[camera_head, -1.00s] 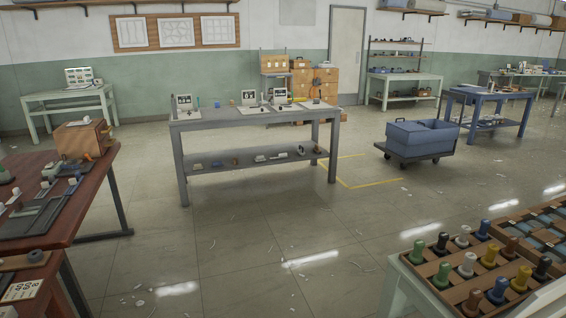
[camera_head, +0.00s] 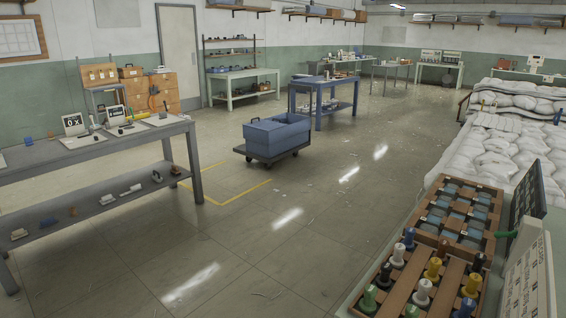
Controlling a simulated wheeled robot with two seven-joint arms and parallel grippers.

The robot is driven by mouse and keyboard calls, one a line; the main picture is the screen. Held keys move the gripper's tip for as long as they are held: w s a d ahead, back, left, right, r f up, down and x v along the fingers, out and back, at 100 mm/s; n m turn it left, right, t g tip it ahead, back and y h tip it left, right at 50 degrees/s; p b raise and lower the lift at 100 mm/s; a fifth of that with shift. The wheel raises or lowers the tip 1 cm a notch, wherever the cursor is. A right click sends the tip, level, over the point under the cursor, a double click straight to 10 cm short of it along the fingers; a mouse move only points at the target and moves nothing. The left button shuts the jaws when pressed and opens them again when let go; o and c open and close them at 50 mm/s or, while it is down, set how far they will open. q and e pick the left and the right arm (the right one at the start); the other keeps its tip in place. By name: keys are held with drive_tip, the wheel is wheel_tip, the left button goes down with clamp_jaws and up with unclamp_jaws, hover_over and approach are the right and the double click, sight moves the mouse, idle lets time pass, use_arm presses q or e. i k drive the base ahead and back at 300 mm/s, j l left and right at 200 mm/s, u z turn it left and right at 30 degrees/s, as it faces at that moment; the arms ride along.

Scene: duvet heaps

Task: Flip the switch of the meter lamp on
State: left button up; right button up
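I cannot pick out the meter lamp or its switch for certain. Small white instruments with upright panels stand on the grey table at the left: one marked "0 x" (camera_head: 74,125) and another (camera_head: 116,115) to its right. Larger white and dark upright panels (camera_head: 528,272) stand at the near right, seen at a steep angle, so their faces are hard to read. Neither of my grippers is in view.
The grey table (camera_head: 30,167) stands at the left. A blue cart (camera_head: 277,137) is on the open floor. A wooden tray with several coloured knobs (camera_head: 400,290) is at the near right, by white duvet heaps (camera_head: 500,150). A blue table (camera_head: 323,84) stands farther back.

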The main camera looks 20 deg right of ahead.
sight(498, 235)
drive_tip(key=i+j+z, duration=0.15)
drive_tip(key=z, duration=0.25)
drive_tip(key=i+j+z, duration=0.2)
drive_tip(key=z, duration=0.2)
drive_tip(key=i+j+z, duration=0.15)
drive_tip(key=j+z, duration=0.25)
drive_tip(key=i+j+z, duration=0.1)
drive_tip(key=z, duration=0.3)
drive_tip(key=i+j+z, duration=0.15)
drive_tip(key=j+z, duration=1.1)
drive_tip(key=j, duration=0.25)
drive_tip(key=i, duration=0.05)
